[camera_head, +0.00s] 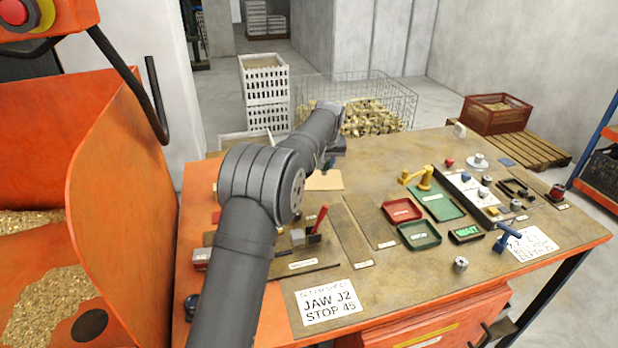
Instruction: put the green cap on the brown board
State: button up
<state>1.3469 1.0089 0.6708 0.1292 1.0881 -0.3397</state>
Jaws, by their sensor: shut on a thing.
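My gripper (329,157) is at the far side of the bench, low over or just above a light tan board (326,181). My own arm hides most of it. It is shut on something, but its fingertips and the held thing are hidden. I cannot make out the green cap anywhere. Brown flat panels (376,227) lie on the bench to the right of my arm. I cannot tell whether one of these or the tan board is the brown board.
A red tray (402,210), a dark green tray (419,235) and a green mat (440,204) lie mid-bench. A red-handled tool (318,220) stands near my arm. Small parts crowd the right side. A metal cylinder (460,264) stands at the front, with clear bench around it.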

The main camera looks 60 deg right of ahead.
jog(key=w+f, duration=0.1)
jog(key=w, duration=0.1)
jog(key=w+d+f, duration=0.1)
jog(key=w+f, duration=0.1)
jog(key=w, duration=0.1)
jog(key=w+f, duration=0.2)
jog(key=w, duration=0.1)
jog(key=shift+w+d, duration=0.1)
jog(key=shift+d, duration=0.15)
jog(key=shift+f, duration=2)
jog(key=shift+f, duration=0.1)
jog(key=o, duration=1)
jog(key=shift+c, duration=0.2)
jog(key=v, duration=1.2)
